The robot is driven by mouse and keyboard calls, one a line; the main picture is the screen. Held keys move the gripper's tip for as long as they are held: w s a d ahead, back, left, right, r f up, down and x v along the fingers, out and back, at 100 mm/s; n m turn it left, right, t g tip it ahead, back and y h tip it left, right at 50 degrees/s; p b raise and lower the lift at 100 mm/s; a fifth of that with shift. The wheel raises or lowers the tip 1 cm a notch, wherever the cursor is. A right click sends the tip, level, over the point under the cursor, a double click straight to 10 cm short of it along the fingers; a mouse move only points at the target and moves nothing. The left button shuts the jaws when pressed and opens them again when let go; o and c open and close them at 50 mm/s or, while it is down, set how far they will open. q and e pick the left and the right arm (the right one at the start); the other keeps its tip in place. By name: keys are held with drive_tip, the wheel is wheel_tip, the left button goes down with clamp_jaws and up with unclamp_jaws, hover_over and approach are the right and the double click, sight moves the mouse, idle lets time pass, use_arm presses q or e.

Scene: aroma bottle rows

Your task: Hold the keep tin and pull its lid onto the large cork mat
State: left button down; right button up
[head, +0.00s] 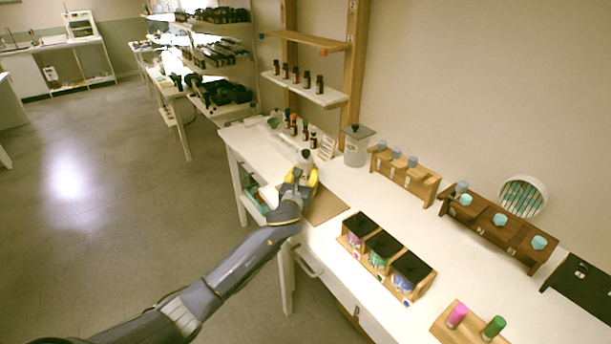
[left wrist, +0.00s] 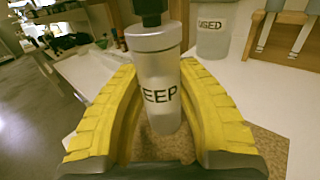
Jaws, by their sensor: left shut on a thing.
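The keep tin (left wrist: 160,85) is a pale grey cylinder marked "EEP" in the left wrist view, its first letter hidden. A black lid or knob (left wrist: 151,10) tops it, cut by the frame edge. In the head view the tin (head: 305,158) shows just beyond my left gripper (head: 303,178). The yellow fingers of my left gripper (left wrist: 164,125) are shut on the tin from both sides, and it looks upright. The brown cork mat (head: 326,207) lies on the table beside the gripper, partly hidden by it; it also shows in the wrist view (left wrist: 265,148). My right gripper is not in view.
A grey tin marked "USED" (left wrist: 212,38) stands behind, also in the head view (head: 356,150). Small dark bottles (head: 303,128) stand at the back left. Wooden bottle racks (head: 405,178) line the back, and a rack of black-lidded jars (head: 385,262) stands right of the mat.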

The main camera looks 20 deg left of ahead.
use_arm(q)
drive_tip(key=shift+f, duration=0.3)
drive_tip(key=c, duration=1)
unclamp_jaws()
